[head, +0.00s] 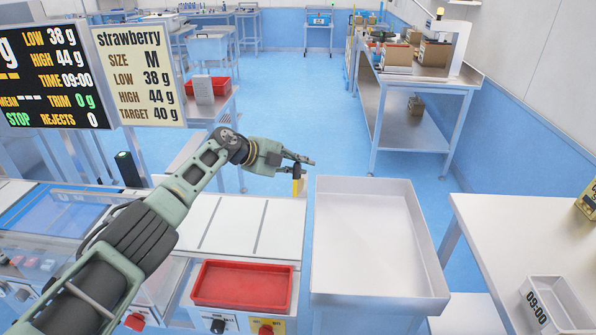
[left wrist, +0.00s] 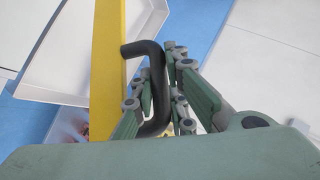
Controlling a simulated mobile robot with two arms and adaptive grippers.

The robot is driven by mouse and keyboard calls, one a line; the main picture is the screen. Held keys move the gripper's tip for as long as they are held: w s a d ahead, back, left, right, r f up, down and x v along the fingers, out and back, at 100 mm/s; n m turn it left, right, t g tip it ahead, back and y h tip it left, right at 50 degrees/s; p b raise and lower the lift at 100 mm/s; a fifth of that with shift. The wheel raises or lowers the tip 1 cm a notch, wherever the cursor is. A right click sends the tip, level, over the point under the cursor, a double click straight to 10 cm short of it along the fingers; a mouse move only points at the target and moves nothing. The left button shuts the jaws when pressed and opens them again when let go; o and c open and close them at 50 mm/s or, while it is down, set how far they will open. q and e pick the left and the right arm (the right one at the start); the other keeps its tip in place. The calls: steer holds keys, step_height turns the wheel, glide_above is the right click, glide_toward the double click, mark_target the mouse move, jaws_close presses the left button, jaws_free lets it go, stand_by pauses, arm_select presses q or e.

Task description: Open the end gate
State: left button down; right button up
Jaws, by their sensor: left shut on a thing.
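The end gate is a yellow upright plate, seen in the left wrist view (left wrist: 108,60) with a bent black handle (left wrist: 153,62) on it. In the head view the gate (head: 296,187) shows only as a small yellow strip at the far right end of the white machine top. My left gripper (head: 300,165) reaches over that end, and its fingers are shut around the black handle, as the left wrist view (left wrist: 160,105) also shows. The gate's lower part is hard to make out. My right gripper is in neither view.
A large white tray (head: 316,260) stands just right of the gate. A red tray (head: 243,304) sits on the machine's front. A white bin marked 09:00 (head: 541,284) is on the right table (head: 500,215). A strawberry sign (head: 140,75) and a display (head: 45,75) stand upper left.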

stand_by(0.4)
arm_select(q)
steer(key=c, duration=2)
jaws_free()
steer(key=shift+a, duration=0.15)
steer(key=v, duration=1.1)
steer(key=shift+s+a+r, duration=0.15)
steer(key=shift+a+r, duration=0.1)
steer(key=shift+c, duration=0.6)
